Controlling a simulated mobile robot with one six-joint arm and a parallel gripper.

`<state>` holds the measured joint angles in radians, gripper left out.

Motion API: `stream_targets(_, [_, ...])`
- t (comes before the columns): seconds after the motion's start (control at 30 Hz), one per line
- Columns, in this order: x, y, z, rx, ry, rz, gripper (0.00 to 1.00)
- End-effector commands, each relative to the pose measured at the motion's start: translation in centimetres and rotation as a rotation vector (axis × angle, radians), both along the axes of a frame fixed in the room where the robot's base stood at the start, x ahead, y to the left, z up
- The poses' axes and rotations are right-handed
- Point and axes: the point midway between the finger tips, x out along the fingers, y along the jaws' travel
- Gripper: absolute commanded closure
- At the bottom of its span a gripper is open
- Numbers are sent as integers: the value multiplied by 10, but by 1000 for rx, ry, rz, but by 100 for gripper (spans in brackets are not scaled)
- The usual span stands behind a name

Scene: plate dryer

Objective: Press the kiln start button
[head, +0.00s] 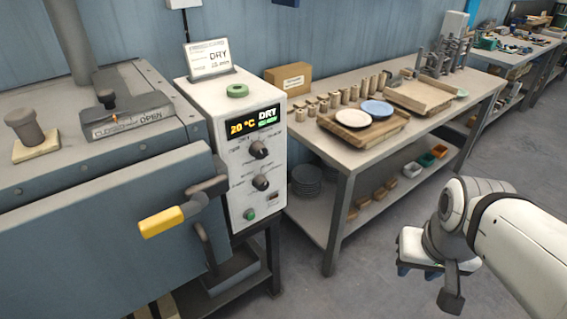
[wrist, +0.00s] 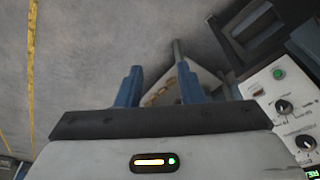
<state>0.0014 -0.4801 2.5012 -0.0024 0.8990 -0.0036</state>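The white kiln control box (head: 205,104) stands beside the blue-grey kiln (head: 100,225). The green button also shows in the wrist view (wrist: 278,73), at the right edge above the knobs. My gripper (head: 418,272) is at lower right in the head view, well apart from the panel. In the wrist view its two blue fingers (wrist: 157,82) are spread with nothing between them.
The kiln's yellow-gripped handle (head: 161,221) juts out left of the panel. A workbench (head: 345,150) with plates, cups and trays stands to the right. The floor in front is clear.

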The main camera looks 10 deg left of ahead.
Motion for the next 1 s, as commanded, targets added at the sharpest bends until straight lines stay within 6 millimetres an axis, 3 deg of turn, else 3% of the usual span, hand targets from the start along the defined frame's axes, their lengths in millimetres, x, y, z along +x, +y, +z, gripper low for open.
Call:
stream_targets(0.4, [0, 0, 0, 0, 0, 0, 100])
stream_targets(1.0, [0, 0, 0, 0, 0, 0, 100])
